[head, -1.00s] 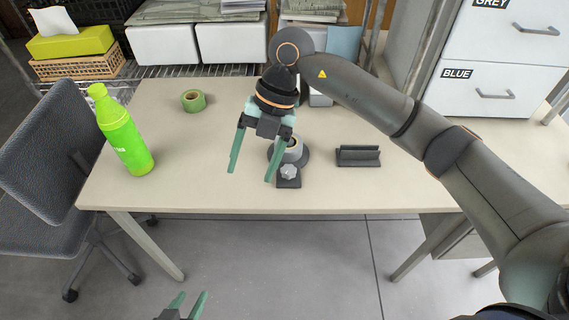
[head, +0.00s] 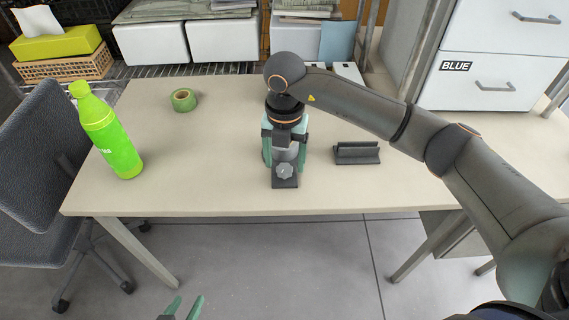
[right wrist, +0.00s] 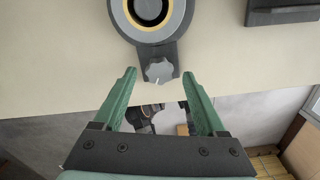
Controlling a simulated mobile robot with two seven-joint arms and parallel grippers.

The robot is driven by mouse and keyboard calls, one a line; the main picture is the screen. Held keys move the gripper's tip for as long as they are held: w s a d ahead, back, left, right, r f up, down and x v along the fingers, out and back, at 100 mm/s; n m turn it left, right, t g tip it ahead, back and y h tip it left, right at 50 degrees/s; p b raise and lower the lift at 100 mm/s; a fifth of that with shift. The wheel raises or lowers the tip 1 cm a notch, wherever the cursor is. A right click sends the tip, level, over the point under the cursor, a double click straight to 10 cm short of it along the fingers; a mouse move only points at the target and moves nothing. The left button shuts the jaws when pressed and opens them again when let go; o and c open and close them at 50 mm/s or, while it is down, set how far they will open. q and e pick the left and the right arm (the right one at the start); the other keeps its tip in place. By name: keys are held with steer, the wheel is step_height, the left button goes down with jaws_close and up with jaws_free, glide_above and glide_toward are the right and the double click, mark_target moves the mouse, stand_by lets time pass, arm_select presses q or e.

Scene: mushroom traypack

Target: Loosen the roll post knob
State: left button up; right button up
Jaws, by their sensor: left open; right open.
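The light grey lobed roll post knob (head: 284,172) sits on the front of a dark base (head: 285,184) on the table; the right wrist view shows the knob (right wrist: 159,71) beside a round dark post with a yellow ring (right wrist: 179,20). My right gripper (head: 284,160) is above the base, its fingers pointing down. In the right wrist view its open green fingertips (right wrist: 159,76) lie on either side of the knob, with gaps showing. In the head view the gripper hides most of the post. My left gripper (head: 184,306) is open and empty at the bottom edge, below the table front.
A green bottle (head: 110,138) stands at the table's left, with a green tape roll (head: 184,100) behind it. A dark slotted block (head: 356,153) lies right of the post. A grey chair (head: 40,160) is at the left. The table between bottle and post is clear.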

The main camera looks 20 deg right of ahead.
steer(key=shift+f, duration=0.7)
jaws_close()
